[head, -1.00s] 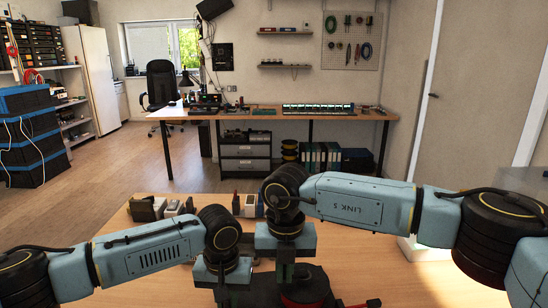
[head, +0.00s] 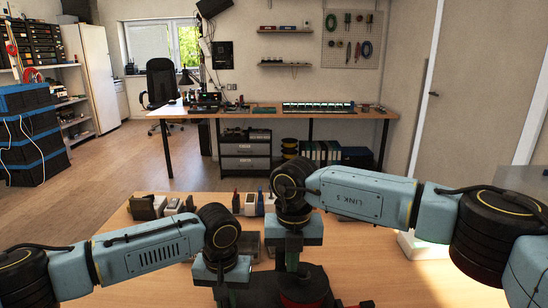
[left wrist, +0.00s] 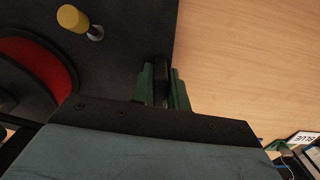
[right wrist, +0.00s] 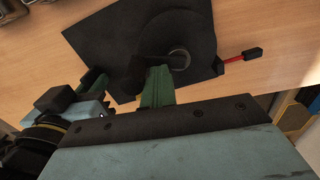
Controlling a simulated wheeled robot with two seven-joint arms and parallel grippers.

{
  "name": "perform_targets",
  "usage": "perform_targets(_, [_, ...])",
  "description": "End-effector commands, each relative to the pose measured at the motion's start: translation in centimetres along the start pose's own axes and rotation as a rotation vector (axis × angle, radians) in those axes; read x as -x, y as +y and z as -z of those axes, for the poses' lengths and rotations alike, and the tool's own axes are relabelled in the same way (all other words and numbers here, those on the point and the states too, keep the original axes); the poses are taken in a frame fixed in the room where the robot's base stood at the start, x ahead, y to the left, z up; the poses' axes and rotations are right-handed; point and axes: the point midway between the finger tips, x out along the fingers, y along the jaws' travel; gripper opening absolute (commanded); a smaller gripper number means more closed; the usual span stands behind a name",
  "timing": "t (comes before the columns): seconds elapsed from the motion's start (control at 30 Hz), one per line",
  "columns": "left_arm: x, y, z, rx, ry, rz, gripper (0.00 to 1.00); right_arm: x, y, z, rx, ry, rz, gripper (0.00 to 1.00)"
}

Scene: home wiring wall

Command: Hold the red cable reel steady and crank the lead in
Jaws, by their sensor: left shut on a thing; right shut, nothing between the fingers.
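The cable reel shows at the bottom of the head view, with a dark top and a strip of red drum (head: 300,302). Its red drum (left wrist: 45,62) and yellow crank knob (left wrist: 72,17) show in the left wrist view. My left gripper (left wrist: 161,88) is shut on a dark upright part of the reel's black stand (right wrist: 100,28). My right gripper (right wrist: 157,86) is shut and empty, pointing down over the stand beside the reel's hub; whether it touches anything is unclear. The red lead (right wrist: 232,59) with its black plug (right wrist: 253,53) sticks out past the stand's edge.
Small devices (head: 148,207) stand along the far edge of the wooden table. A pale box (head: 420,247) lies at the right under my right arm. The table (head: 350,262) between reel and box is clear. My two grippers are close together.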

Motion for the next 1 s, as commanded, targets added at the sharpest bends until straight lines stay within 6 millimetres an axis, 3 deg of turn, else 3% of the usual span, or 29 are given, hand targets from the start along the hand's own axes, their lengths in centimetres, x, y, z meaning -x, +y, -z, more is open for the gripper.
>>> perform_targets(1.0, [0.0,0.1,0.0,-0.003,0.0,-0.003,0.0,0.0,-2.2,-2.7,0.001,0.001,-0.003,0.0])
